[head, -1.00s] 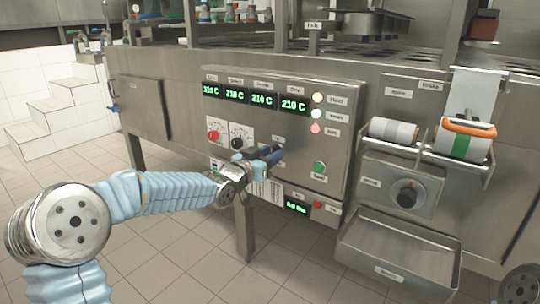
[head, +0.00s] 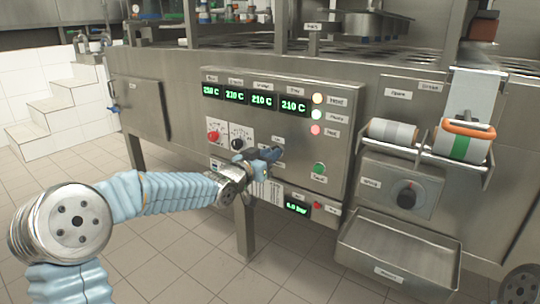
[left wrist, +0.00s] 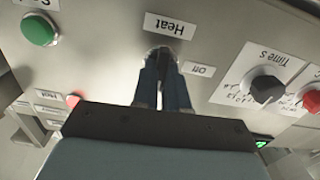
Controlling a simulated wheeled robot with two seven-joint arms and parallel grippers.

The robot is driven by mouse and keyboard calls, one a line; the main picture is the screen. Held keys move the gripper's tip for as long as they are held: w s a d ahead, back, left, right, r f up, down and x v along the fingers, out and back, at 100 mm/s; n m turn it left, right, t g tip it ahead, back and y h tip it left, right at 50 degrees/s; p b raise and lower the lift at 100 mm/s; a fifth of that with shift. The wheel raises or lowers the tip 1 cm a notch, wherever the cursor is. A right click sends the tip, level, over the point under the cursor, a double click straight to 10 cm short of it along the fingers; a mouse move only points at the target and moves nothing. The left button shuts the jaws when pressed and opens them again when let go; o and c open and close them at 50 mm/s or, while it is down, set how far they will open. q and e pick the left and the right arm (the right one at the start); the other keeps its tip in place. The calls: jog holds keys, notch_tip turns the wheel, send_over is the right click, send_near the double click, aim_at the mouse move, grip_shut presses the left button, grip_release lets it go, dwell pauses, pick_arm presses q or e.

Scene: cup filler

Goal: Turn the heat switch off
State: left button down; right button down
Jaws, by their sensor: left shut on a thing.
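My left gripper (head: 272,154) reaches in from the left to the steel control panel (head: 335,150) in the head view. In the left wrist view its two dark blue fingers (left wrist: 162,82) are shut on the heat switch, right against the panel. Upside-down labels "Heat" (left wrist: 171,26) and "on" (left wrist: 200,69) sit around the fingertips. My right gripper is not in view.
A green button (head: 319,169), red knob (head: 213,136) and black knob (head: 237,144) are near the gripper on the panel. Several green displays (head: 262,99) and lamps sit above. A steel tray (head: 395,255) and roll holder (head: 460,138) stick out at the right.

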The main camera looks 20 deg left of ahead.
pick_arm(q)
jog(key=shift+w+a+f+n+p, duration=0.15)
jog(key=shift+n+p, duration=0.95)
jog(key=shift+n, duration=3.2)
jog(key=shift+s+a+f+n+p, duration=0.15)
jog(key=shift+n+p, duration=0.95)
jog(key=shift+n, duration=3.2)
jog(key=shift+w, duration=0.1)
jog(key=c, duration=1.2)
grip_release()
jog(key=shift+o, duration=0.2)
